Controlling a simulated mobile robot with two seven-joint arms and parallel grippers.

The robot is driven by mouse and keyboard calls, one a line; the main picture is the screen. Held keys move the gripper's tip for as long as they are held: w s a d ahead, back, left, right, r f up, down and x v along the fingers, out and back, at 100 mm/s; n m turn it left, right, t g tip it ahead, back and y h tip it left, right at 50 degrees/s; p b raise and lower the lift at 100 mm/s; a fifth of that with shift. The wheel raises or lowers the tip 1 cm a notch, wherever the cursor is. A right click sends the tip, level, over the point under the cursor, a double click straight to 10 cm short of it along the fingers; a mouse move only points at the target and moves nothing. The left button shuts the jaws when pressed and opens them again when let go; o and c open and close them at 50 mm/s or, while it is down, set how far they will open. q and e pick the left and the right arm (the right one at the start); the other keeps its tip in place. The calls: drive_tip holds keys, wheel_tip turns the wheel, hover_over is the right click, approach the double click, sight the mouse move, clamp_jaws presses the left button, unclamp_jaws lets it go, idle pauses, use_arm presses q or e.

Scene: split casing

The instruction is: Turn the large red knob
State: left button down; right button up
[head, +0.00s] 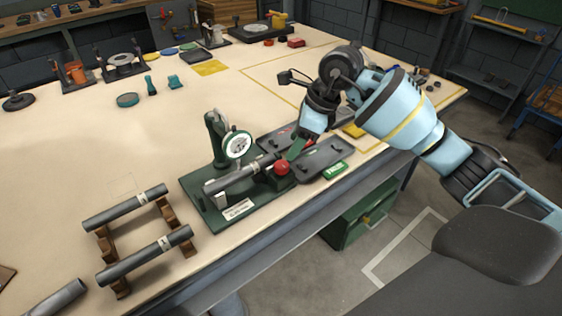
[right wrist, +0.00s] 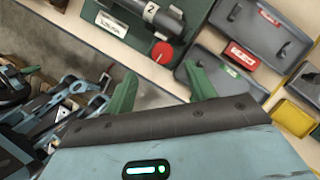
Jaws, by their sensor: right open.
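The large red knob (head: 282,167) sits at the right end of the green fixture (head: 243,205) near the table's front edge. In the right wrist view the knob (right wrist: 162,52) shows as a red disc between and beyond the two green fingertips. My right gripper (head: 293,150) is close by the knob, just above and to its right in the head view. Its fingers (right wrist: 160,82) are spread apart with nothing between them, apart from the knob. A dark grey cylinder (head: 240,177) lies in the fixture beside a round white dial gauge (head: 237,146). My left gripper is not in view.
Dark trays (head: 322,160) with a green label stand right of the fixture. Two grey cylinders (head: 125,208) rest on wooden supports at the left. Small parts and a yellow sheet (head: 210,68) lie farther back. The table's middle left is clear.

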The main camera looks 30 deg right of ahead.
sight(282, 164)
drive_tip(key=shift+x, duration=3.75)
drive_tip(key=shift+w+d, duration=0.1)
drive_tip(key=shift+d, duration=0.05)
drive_tip(key=c, duration=1)
drive_tip(key=shift+o, duration=0.2)
drive_tip(key=shift+m+p, duration=0.4)
drive_tip(key=shift+m, duration=0.1)
drive_tip(key=shift+t, duration=0.3)
drive_tip(key=o, duration=1)
drive_tip(key=shift+c, duration=0.2)
